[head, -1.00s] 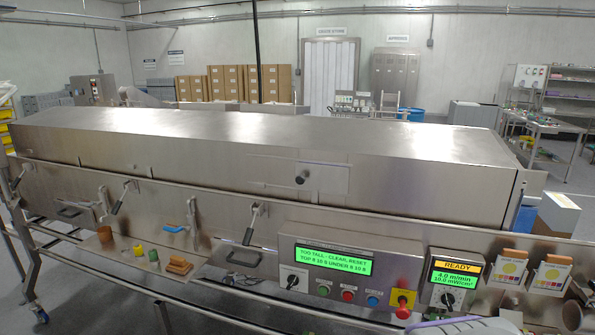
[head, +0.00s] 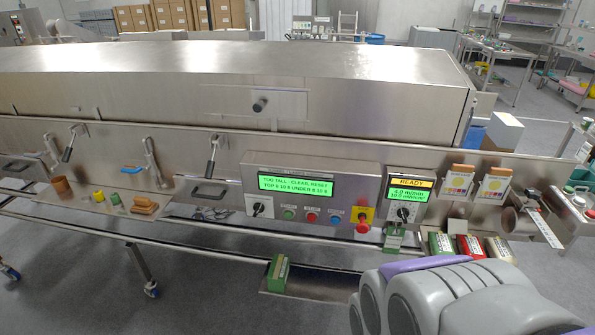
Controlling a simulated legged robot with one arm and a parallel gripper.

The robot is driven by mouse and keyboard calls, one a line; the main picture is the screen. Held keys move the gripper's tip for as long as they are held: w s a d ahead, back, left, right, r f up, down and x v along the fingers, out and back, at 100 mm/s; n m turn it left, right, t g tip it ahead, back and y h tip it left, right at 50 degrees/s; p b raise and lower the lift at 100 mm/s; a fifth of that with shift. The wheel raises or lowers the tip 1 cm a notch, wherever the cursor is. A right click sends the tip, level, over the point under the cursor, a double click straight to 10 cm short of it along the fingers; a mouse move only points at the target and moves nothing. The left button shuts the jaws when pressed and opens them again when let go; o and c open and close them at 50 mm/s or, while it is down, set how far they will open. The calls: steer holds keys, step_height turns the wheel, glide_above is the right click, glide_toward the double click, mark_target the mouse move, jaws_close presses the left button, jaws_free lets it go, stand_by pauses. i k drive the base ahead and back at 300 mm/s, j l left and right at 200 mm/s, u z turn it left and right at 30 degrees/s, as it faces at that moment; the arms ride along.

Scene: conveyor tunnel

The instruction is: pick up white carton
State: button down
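A white carton (head: 503,131) shows beyond the right end of the steel tunnel (head: 225,60). I see its pale top and side. The steel panel in front hides its lower part, and I cannot tell what it rests on. My arm shows as grey and purple links at the bottom right, in front of the control panel and well apart from the carton. My gripper's fingers are not in view.
A blue item (head: 475,137) is beside the carton. The control panel (head: 312,185) reads "TOO TALL - CLEAR, RESET". A steel cylinder with a ruler-like strip (head: 540,226) projects at right. Grey floor is open at lower left.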

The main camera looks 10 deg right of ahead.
mark_target(504, 129)
steer(key=z, duration=1.4)
